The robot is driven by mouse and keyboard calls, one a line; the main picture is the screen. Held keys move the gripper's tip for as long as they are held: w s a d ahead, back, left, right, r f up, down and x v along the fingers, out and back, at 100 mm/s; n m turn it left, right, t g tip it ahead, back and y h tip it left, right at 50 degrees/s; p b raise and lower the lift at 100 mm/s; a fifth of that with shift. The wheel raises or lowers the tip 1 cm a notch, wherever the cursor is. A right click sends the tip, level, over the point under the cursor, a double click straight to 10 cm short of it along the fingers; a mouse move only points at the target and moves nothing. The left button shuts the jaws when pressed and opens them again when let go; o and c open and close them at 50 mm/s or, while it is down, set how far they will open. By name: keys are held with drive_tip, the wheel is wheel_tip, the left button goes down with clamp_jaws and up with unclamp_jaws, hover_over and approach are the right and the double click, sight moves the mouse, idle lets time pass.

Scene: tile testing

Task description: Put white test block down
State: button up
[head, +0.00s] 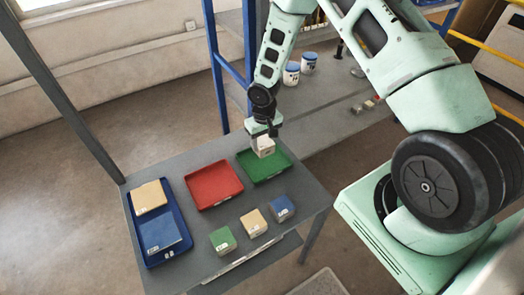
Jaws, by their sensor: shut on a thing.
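The white test block (265,147) is held in my gripper (263,134), which points down from above. My gripper is shut on the block's upper part. In the head view the block overlaps the green tray (269,171), at the far right of the grey table. The block looks upright. Whether its underside touches the tray floor or hangs a little above it, I cannot tell. The rest of the green tray looks empty.
A red tray (213,185) lies empty left of the green one. A blue tray (153,257) holds tan and blue tiles. Green (223,240), tan (254,222) and blue (281,208) blocks stand near the front edge. A blue-framed shelf with white jars (291,73) stands behind.

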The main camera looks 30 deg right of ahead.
sight(264, 152)
drive_tip(key=shift+f+p, duration=0.6)
drive_tip(key=shift+f, duration=2.25)
drive_tip(key=shift+f, duration=0.2)
drive_tip(key=o, duration=0.9)
drive_tip(key=shift+o, duration=0.2)
drive_tip(key=shift+r, duration=0.15)
